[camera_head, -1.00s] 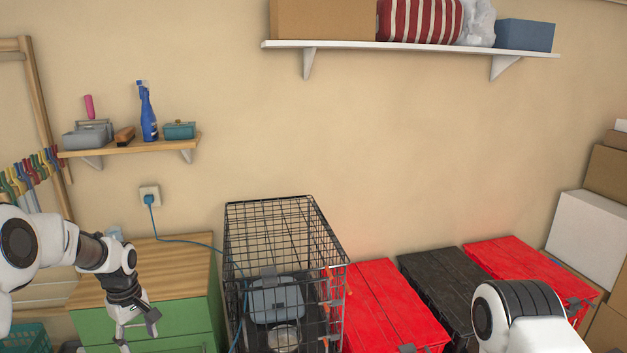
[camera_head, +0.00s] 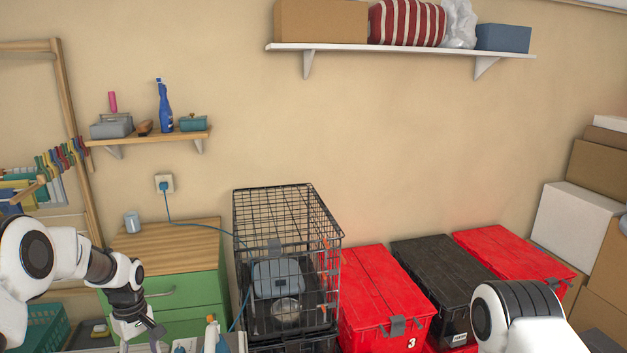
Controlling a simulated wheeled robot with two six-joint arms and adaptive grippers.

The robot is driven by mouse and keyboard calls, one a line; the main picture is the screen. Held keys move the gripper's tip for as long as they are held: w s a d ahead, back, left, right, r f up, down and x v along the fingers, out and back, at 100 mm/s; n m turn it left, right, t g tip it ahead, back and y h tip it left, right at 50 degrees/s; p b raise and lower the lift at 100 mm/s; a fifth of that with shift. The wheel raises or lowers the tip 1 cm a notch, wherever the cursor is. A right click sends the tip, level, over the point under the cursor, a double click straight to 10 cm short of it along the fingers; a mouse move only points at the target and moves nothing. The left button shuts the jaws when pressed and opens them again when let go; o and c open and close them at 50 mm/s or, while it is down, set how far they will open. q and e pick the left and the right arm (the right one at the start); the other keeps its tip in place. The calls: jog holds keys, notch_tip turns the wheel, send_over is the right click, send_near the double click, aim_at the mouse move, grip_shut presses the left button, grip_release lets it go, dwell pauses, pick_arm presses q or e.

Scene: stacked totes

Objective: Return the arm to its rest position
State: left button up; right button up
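My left arm comes in from the left. Its gripper (camera_head: 141,345) points down at the bottom edge, in front of the green cabinet (camera_head: 190,291). Its fingers are spread apart with nothing seen between them, though the tips are near the frame's edge. Of my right arm only a white and black link shows at the bottom right; its gripper is out of view.
A black wire crate (camera_head: 287,215) holding a grey-blue case (camera_head: 277,278) and a metal bowl (camera_head: 285,309) stands right of the cabinet. Red totes (camera_head: 376,285) (camera_head: 512,254) and a black tote (camera_head: 440,270) stand farther right. Cardboard boxes (camera_head: 600,170) are stacked at the right.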

pick_arm(q)
jog(key=s+d+f+m+g+b, duration=0.1)
jog(key=s+d+f+g+b, duration=0.2)
jog(key=s+f, duration=0.75)
jog(key=s+d+f+m+g+b, duration=0.1)
jog(key=s+d+f+b, duration=0.2)
jog(key=s+d+f, duration=0.55)
jog(key=s+f+m+t+b, duration=0.1)
jog(key=s+f+m+t, duration=0.1)
jog(key=s, duration=0.6)
jog(key=s+d+f+m+t+b, duration=0.1)
jog(key=s+f+m+t, duration=0.1)
jog(key=s+f+m, duration=0.3)
jog(key=s+m, duration=0.2)
jog(key=s, duration=0.1)
jog(key=shift+d+f+t, duration=0.15)
jog(key=shift+d+t, duration=0.15)
jog(key=shift+t, duration=0.1)
pick_arm(e)
notch_tip(320, 180, down, 9)
jog(key=shift+w+r, duration=0.15)
jog(key=shift+w, duration=0.2)
pick_arm(q)
jog(key=shift+s, duration=0.2)
pick_arm(e)
jog(key=shift+s, duration=0.1)
